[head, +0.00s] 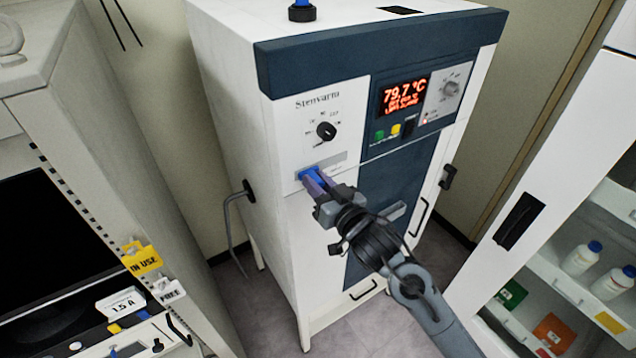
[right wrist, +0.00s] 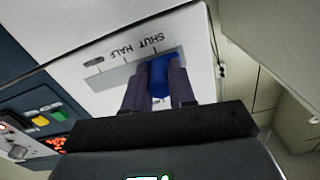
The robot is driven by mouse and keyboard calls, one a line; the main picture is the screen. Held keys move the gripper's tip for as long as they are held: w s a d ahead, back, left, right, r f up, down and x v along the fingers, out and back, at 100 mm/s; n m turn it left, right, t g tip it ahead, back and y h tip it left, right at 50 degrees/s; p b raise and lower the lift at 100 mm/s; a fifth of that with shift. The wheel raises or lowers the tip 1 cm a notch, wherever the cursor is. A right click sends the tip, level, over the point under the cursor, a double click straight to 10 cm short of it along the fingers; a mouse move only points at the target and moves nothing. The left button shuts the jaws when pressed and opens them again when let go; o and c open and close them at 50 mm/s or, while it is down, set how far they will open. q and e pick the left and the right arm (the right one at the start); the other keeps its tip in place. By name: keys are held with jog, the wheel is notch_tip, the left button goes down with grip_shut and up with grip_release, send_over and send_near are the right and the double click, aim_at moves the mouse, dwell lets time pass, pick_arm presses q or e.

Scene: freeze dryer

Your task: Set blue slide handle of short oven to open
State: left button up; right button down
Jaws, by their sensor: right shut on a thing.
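The short oven (head: 310,240) is a white cabinet with a dark blue panel, in the middle of the head view. Its blue slide handle (head: 309,174) is at the left end of a grey slot plate (head: 338,160) below the black knob. In the right wrist view the picture is turned over, and the blue handle (right wrist: 160,76) is at the slot's SHUT end; HALF is marked farther along, and any further label is hard to read. My right gripper (head: 314,182) is shut on the handle, its fingers on either side of it. My left gripper is not in view.
A red display (head: 403,95) and small coloured buttons are right of the knob. A cabinet with bottles (head: 583,258) stands at right. A bench with yellow IN USE tag (head: 142,259) is at left.

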jog(key=w+d, duration=0.1)
jog(key=d, duration=0.1)
jog(key=w+d+p, duration=0.1)
jog(key=w+d, duration=0.2)
jog(key=d, duration=0.1)
jog(key=shift+w+d+p, duration=0.15)
jog(key=shift+d+p, duration=0.15)
jog(key=shift+d, duration=0.1)
jog(key=shift+d+f, duration=0.1)
jog(key=shift+d, duration=0.1)
jog(key=shift+w, duration=0.1)
jog(key=c, duration=1)
grip_release()
jog(key=shift+d, duration=0.1)
jog(key=shift+o, duration=0.4)
jog(key=shift+s+d, duration=0.2)
jog(key=shift+s, duration=0.3)
jog(key=b+v, duration=0.2)
jog(key=v, duration=0.7)
jog(key=shift+s, duration=0.35)
